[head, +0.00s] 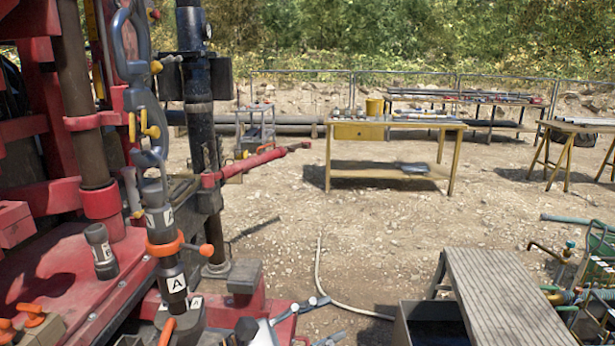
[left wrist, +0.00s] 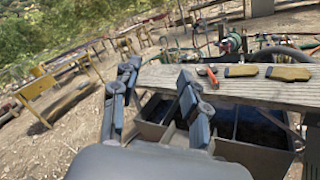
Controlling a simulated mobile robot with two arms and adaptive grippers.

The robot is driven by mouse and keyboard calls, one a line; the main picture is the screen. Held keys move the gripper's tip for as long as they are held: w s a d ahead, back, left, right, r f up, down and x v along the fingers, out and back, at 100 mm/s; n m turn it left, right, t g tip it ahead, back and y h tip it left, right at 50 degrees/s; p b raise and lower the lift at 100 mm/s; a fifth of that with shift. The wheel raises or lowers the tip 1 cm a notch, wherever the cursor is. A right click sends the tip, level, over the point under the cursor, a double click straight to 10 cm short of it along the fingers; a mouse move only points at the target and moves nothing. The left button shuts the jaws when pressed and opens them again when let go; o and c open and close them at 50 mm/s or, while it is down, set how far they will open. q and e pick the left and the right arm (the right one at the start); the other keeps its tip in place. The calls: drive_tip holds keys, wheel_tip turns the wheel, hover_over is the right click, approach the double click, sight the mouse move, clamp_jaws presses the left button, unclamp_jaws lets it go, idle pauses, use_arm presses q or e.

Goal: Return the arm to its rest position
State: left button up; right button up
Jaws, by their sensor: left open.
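My left gripper (head: 324,320) shows at the bottom middle of the head view, low beside the red drill rig. In the left wrist view, its two dark fingers (left wrist: 158,78) stand apart with nothing between them, so it is open and empty. Behind the fingers in that view are the mud tank (left wrist: 250,157) and a plank walkway (left wrist: 225,78) over it. My right gripper is in neither view.
The red drill rig (head: 50,195) with hanging tools fills the left. The plank walkway (head: 500,290) over the tank (head: 402,325) is at lower right. A yellow workbench (head: 395,124) stands farther back. A pale hose (head: 320,270) lies on open gravel between.

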use_arm(q)
drive_tip(key=w+a+r+n+t+y, duration=0.1)
drive_tip(key=a+n+t+y, duration=0.45)
drive_tip(key=n, duration=0.75)
drive_tip(key=w+a+r+n+t+y, duration=0.15)
drive_tip(key=a+n+t+y, duration=0.4)
drive_tip(key=n, duration=0.75)
drive_tip(key=s+a+f+n+g+y, duration=0.45)
drive_tip(key=a+f+n+y, duration=0.5)
drive_tip(key=f+n, duration=0.6)
drive_tip(key=s+a+f+n+g+h, duration=0.1)
drive_tip(key=s+f+n+g, duration=0.35)
drive_tip(key=s, duration=0.35)
drive_tip(key=s+a+f+n+g+h, duration=0.1)
drive_tip(key=s+f+n+g, duration=0.3)
drive_tip(key=s, duration=0.3)
drive_tip(key=s+f+n+g+h, duration=0.2)
drive_tip(key=s+f+n, duration=0.35)
drive_tip(key=s, duration=0.25)
wheel_tip(320, 180, down, 25)
drive_tip(key=s+m+g+p, duration=0.1)
drive_tip(key=s+p, duration=0.1)
drive_tip(key=s+a+f+g+p, duration=0.1)
drive_tip(key=s+a+f, duration=0.2)
drive_tip(key=s+f, duration=1)
drive_tip(key=s, duration=0.3)
drive_tip(key=shift+s+a+f+g+y, duration=0.15)
drive_tip(key=shift+s+g+y, duration=0.05)
drive_tip(key=shift+g+y, duration=0.15)
